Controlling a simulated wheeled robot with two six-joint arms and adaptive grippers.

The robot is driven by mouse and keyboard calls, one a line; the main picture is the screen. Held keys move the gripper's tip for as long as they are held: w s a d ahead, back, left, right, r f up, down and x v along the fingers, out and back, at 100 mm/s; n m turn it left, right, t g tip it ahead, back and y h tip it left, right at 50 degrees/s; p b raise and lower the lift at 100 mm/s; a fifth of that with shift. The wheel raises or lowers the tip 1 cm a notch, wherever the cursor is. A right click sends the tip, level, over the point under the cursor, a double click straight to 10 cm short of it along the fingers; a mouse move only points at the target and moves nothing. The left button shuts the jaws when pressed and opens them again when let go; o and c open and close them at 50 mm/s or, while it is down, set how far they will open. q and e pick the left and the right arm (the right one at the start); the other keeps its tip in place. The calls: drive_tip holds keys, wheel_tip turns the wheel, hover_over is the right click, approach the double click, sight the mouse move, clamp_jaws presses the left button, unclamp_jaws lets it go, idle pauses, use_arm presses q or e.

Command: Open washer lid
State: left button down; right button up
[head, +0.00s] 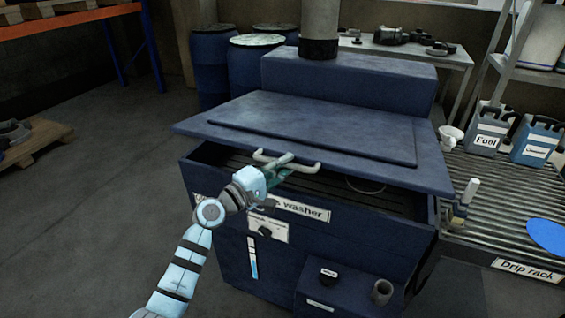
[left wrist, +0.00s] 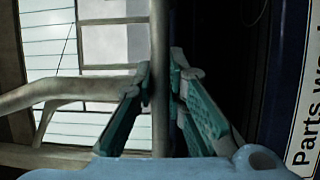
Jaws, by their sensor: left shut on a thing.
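The blue parts washer (head: 335,240) has its flat lid (head: 310,130) raised a little at the front, with a dark gap under it and the slatted inside showing. A pale bar handle (head: 309,168) runs along the lid's front edge. My left gripper (head: 279,170) is shut on this handle, near its left part. In the left wrist view, the teal fingers of the left gripper (left wrist: 160,88) stand on both sides of a pale bar (left wrist: 159,45). The gripper and wrist partly cover the washer's front label (head: 305,210). My right gripper is not in view.
Blue drums (head: 245,75) stand behind. A grey flue (head: 319,30) rises behind the lid.

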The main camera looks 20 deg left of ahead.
use_arm(q)
drive_tip(key=w+r+p, duration=0.5)
drive_tip(key=r, duration=0.8)
drive_tip(key=w+r+p, duration=0.6)
drive_tip(key=r, duration=0.8)
drive_tip(key=shift+w+d, duration=0.15)
drive_tip(key=shift+d, duration=0.2)
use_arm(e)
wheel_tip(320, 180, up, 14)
use_arm(q)
drive_tip(key=c, duration=1.6)
unclamp_jaws()
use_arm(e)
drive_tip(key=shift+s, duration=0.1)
use_arm(q)
drive_tip(key=v, duration=1.2)
